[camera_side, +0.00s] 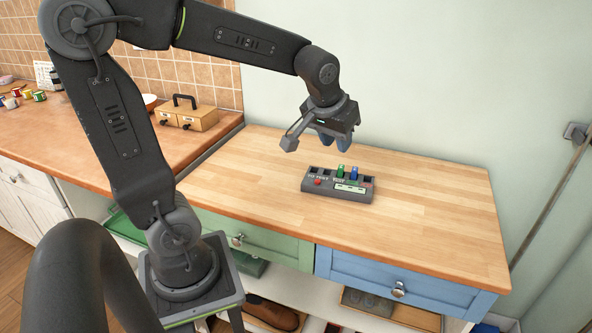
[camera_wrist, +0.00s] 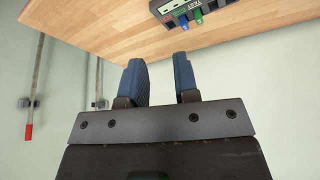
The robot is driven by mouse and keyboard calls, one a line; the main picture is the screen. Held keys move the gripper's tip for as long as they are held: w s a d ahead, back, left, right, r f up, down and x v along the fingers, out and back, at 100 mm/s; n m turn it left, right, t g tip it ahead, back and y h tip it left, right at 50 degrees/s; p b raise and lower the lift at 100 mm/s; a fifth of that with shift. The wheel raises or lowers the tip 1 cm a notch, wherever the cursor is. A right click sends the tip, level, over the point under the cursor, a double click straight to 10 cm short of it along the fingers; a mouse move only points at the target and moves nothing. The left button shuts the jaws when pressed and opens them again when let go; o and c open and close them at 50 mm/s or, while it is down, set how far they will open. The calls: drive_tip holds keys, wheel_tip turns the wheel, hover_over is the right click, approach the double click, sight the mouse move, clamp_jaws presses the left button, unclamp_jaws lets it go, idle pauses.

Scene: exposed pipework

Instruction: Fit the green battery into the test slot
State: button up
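The green battery (camera_side: 340,171) stands upright in the top of a grey battery tester (camera_side: 335,193) on the wooden worktop. A blue battery (camera_side: 354,172) stands close to its right. In the wrist view the green battery (camera_wrist: 198,17) and blue battery (camera_wrist: 183,21) show at the top edge, next to a TEST label; I cannot tell which opening is the test slot. My gripper (camera_side: 333,142) is above and behind the tester, apart from it. Its blue fingers (camera_wrist: 160,72) are spread with nothing between them.
The tester has red buttons and a pale display on its front. The worktop (camera_side: 430,205) around it is clear. A wall stands close behind. A wooden box with a black handle (camera_side: 187,114) and small coloured spools (camera_side: 25,95) sit on the left counter, away from the tester.

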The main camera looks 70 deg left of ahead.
drive_tip(key=s+d+m+h, duration=0.1)
drive_tip(key=s+d+m, duration=0.1)
drive_tip(key=s+d, duration=0.2)
drive_tip(key=s+d+m+t+h, duration=0.1)
drive_tip(key=s+d+m, duration=0.2)
drive_tip(key=s, duration=0.6)
drive_tip(key=shift+s+d+r, duration=0.3)
drive_tip(key=shift+d+r, duration=0.05)
drive_tip(key=shift+d, duration=0.7)
